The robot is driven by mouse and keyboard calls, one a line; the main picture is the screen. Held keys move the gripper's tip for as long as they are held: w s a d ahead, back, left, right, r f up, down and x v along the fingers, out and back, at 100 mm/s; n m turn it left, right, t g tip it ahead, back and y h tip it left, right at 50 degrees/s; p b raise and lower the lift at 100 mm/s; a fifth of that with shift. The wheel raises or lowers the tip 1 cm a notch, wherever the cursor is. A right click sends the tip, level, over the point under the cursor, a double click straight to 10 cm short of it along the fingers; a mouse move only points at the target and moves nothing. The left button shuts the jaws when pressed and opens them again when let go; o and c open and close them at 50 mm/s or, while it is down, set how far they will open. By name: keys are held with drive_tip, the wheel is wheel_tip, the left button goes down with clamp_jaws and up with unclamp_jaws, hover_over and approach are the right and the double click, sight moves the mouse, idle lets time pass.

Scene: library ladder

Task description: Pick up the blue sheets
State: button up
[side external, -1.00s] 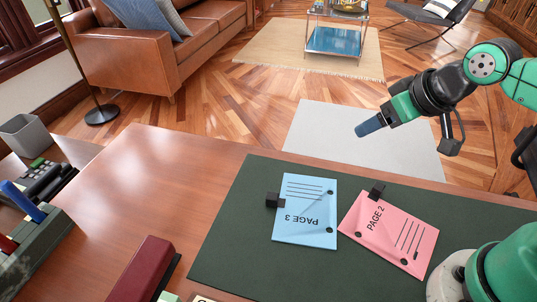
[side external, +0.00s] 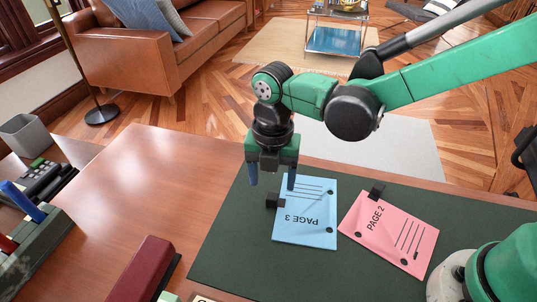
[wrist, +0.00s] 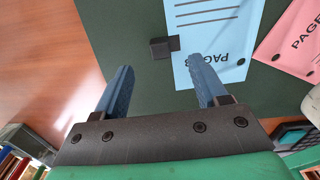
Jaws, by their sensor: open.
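The blue sheets (side external: 307,225), marked PAGE 3, lie on the dark green desk mat (side external: 225,255) with a black clip (side external: 272,201) on their left edge. The blue sheets also show in the wrist view (wrist: 215,35), with the black clip (wrist: 160,47) ahead of the gap between my fingers. My gripper (side external: 271,188) is open and empty, fingers pointing down, above the clip side of the blue sheets. In the wrist view my gripper (wrist: 160,78) has its right finger overlapping the sheets' near left corner. Whether it touches anything I cannot tell.
Pink sheets (side external: 390,233), marked PAGE 2, with their own black clip (side external: 377,190), lie just right of the blue ones. A dark red object (side external: 146,268) stands at the front left of the wooden desk (side external: 130,190). The mat left of the blue sheets is clear.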

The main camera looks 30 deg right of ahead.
sight(273, 196)
drive_tip(key=shift+f, duration=2.25)
drive_tip(key=shift+c, duration=0.2)
clamp_jaws()
